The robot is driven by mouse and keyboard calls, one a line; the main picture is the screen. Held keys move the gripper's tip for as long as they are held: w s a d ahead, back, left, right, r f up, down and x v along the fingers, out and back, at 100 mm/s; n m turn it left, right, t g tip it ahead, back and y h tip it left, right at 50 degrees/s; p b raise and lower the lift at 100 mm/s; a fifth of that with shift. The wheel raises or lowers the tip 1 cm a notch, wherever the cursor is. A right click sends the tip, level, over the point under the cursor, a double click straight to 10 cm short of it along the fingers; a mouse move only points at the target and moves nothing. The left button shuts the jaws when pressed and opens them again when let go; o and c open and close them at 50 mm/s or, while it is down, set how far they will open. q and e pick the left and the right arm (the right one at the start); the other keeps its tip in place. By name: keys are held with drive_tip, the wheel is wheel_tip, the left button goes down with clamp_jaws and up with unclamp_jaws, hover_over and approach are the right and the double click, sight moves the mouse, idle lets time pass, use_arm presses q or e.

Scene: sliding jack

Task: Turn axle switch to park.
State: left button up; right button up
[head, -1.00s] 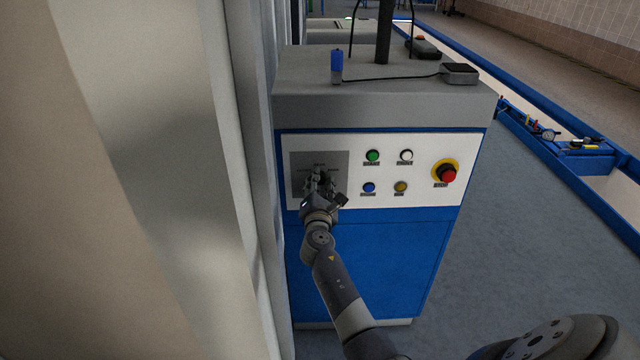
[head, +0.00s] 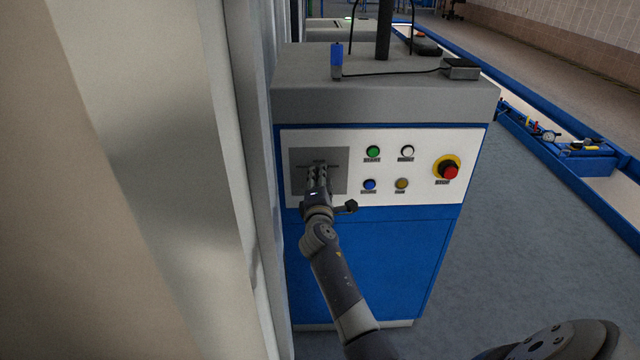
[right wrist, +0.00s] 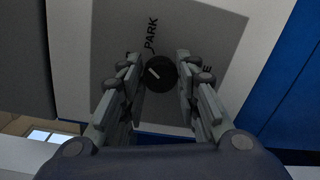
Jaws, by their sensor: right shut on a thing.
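The axle switch is a round black knob (right wrist: 159,74) with a white pointer mark. It sits on a grey square plate (head: 337,183) at the left of the cabinet's white panel. In the right wrist view the mark is slanted, its upper end toward the left. The PARK label (right wrist: 151,36) is above the knob, tilted. Two other labels are partly hidden behind the fingers. My right gripper (head: 317,170) is at the plate, its fingers on either side of the knob and shut on it. In the head view the gripper hides the knob. My left gripper is not in view.
Green (head: 373,152), white (head: 406,152), blue (head: 369,185) and yellow (head: 401,184) buttons and a red stop button (head: 450,172) are right of the plate. A pale wall-like surface (head: 240,180) stands close on the left.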

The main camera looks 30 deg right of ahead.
drive_tip(key=m+b, duration=0.1)
drive_tip(key=m, duration=0.3)
drive_tip(key=shift+f+m, duration=0.1)
drive_tip(key=shift+m, duration=0.2)
idle(0.5)
drive_tip(key=o, duration=1.1)
drive_tip(key=shift+c, duration=0.2)
drive_tip(key=v, duration=1.2)
